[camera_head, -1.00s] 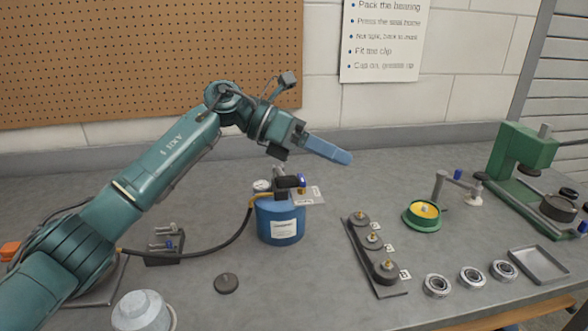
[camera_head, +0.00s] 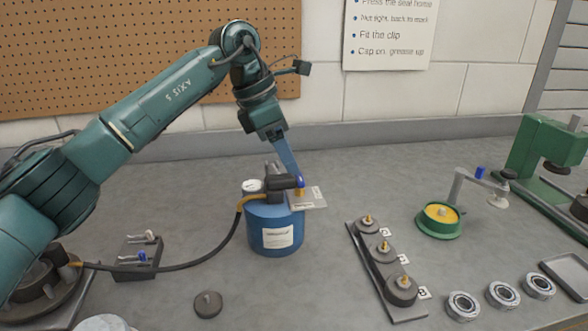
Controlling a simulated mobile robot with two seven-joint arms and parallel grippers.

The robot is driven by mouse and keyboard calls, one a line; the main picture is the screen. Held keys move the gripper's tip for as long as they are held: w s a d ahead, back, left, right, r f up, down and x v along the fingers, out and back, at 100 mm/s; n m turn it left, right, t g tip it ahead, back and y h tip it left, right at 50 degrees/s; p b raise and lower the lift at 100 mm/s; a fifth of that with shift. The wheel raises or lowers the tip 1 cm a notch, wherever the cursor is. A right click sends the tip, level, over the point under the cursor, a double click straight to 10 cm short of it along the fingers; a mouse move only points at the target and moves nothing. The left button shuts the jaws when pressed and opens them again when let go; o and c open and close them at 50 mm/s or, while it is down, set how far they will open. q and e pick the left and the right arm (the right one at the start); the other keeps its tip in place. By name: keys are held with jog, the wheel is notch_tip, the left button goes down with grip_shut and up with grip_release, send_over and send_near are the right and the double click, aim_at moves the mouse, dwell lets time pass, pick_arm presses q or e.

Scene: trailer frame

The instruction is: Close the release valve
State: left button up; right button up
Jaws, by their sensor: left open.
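A blue grease canister (camera_head: 275,243) stands on the bench with a dark pump head, a gauge (camera_head: 252,185) and a hose on top. A small blue-tipped valve knob with a brass stem (camera_head: 299,187) sits at the right end of the pump head, which I take as the release valve. A pale label plate (camera_head: 314,203) is beside it. My left gripper (camera_head: 293,173) comes down from above, its blue fingers tilted with tips right at the knob. It is open; whether the fingers touch the knob I cannot tell. My right gripper is not in view.
A hose (camera_head: 205,263) runs left from the canister. A rail (camera_head: 376,270) with several dark fittings, a green dish with yellow grease (camera_head: 440,219), several bearings (camera_head: 463,305) and a green press (camera_head: 550,160) stand to the right. Bare bench lies behind the canister.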

aim_at(298, 176)
pick_arm(q)
jog(key=shift+x, duration=2.05)
jog(key=shift+c, duration=0.2)
jog(key=c, duration=1)
